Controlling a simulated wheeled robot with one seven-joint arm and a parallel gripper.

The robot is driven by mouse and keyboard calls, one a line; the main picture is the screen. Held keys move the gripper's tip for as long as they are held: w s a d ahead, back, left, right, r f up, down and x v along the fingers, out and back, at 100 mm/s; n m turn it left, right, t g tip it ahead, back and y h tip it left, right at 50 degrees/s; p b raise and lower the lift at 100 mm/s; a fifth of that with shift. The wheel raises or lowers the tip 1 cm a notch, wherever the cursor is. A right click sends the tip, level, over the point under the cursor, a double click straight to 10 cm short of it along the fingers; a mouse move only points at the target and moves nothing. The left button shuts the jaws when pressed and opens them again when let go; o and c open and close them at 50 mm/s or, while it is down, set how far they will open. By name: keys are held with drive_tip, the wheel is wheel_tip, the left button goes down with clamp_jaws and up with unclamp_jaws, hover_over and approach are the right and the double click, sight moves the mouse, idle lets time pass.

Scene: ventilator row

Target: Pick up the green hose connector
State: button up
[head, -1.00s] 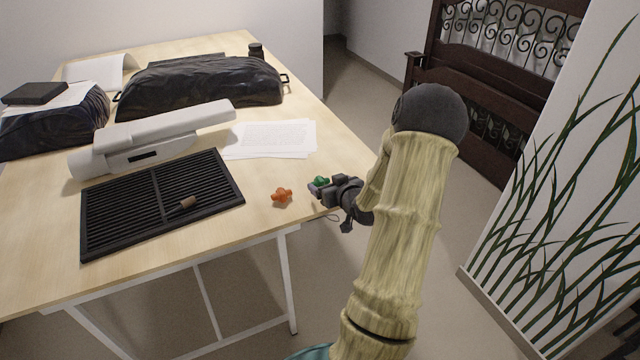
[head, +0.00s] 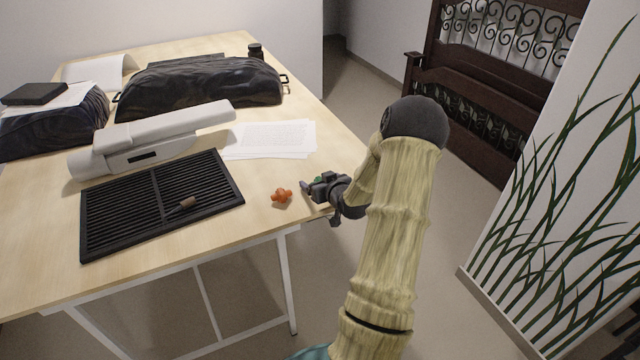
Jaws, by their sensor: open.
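The green hose connector (head: 318,180) lies near the right edge of the table, and only a small green part shows behind my gripper. My gripper (head: 312,188) is at the table's right edge, just in front of and beside the connector. Its jaws are open. The gripper hides most of the connector, and I cannot tell whether the jaws are around it or touching it.
An orange connector (head: 281,195) lies just left of my gripper. A black slatted tray (head: 130,213) holds a small brown-ended item (head: 187,203). Papers (head: 270,138), a white device (head: 150,140) and a dark covered bundle (head: 200,88) stand farther back on the table (head: 262,224).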

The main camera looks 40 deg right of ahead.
sight(320, 179)
drive_tip(key=shift+c, duration=0.2)
drive_tip(key=c, duration=1)
wheel_tip(320, 179, up, 10)
drive_tip(key=shift+p, duration=0.55)
